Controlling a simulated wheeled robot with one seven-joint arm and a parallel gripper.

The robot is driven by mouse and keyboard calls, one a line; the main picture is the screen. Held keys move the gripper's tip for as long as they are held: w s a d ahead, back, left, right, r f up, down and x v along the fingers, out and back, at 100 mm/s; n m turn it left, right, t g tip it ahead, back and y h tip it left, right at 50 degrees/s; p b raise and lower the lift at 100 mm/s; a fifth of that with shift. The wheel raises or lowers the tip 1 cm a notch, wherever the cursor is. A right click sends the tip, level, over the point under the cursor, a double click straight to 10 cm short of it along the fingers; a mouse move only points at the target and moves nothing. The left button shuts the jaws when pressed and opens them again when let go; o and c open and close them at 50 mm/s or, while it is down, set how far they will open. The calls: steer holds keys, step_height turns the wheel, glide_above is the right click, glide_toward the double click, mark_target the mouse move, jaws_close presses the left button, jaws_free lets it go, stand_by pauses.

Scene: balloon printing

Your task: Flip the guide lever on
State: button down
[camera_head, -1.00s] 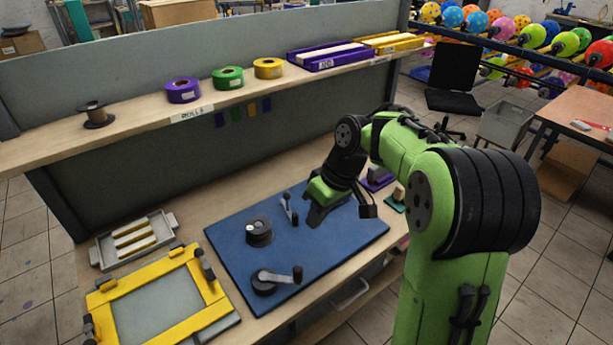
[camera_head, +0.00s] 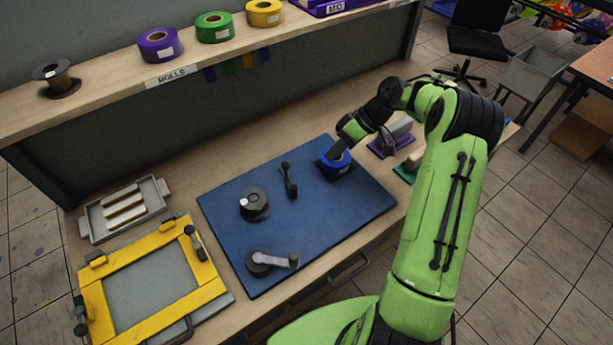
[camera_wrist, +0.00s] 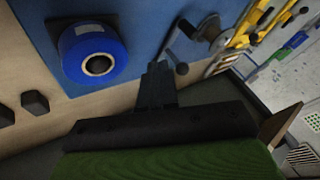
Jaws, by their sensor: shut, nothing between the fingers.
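The guide lever (camera_head: 289,180), a small dark lever, stands on the blue board (camera_head: 235,210), behind and right of a dark spool (camera_head: 254,203). A blue roll (camera_head: 337,160) sits at the board's back right; it also shows in the wrist view (camera_wrist: 92,52). In the wrist view my gripper (camera_wrist: 157,68) is shut and empty, beside the roll. A grey arm with a dark ball end (camera_wrist: 181,67) lies past the fingertips; I cannot tell whether it is the lever or the crank.
A crank (camera_head: 272,261) sits at the board's front. A yellow frame (camera_head: 150,322) and a grey tray (camera_head: 160,201) are to the left. A purple holder (camera_head: 378,148) is right of the roll. The shelf (camera_head: 120,83) with several rolls runs above the back.

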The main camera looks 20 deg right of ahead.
mark_target(292, 187)
steer(key=x, duration=0.8)
steer(key=shift+s+b, duration=0.1)
steer(key=shift+b, duration=0.3)
steer(key=shift+s+a+r, duration=0.1)
steer(key=shift+s+a, duration=0.4)
steer(key=shift+a, duration=0.3)
steer(key=shift+s+a, duration=0.5)
steer(key=shift+a, duration=0.35)
steer(key=shift+s+a+m+t+b, duration=0.2)
steer(key=shift+a+m+t+b, duration=0.1)
steer(key=shift+a+m+b, duration=0.2)
steer(key=shift+s+a+m+t+b, duration=0.2)
steer(key=shift+a+m+t+b, duration=0.3)
steer(key=shift+a+m+b, duration=0.15)
steer(key=shift+s+a+m+t+h+b, duration=0.1)
steer(key=shift+a+m+t+h+b, duration=0.45)
steer(key=shift+a+m+b, duration=0.45)
steer(key=shift+a+m+t, duration=0.25)
steer(key=shift+a+m, duration=0.15)
steer(key=shift+m, duration=0.05)
steer(key=shift+a+b, duration=0.3)
steer(key=shift+a, duration=0.2)
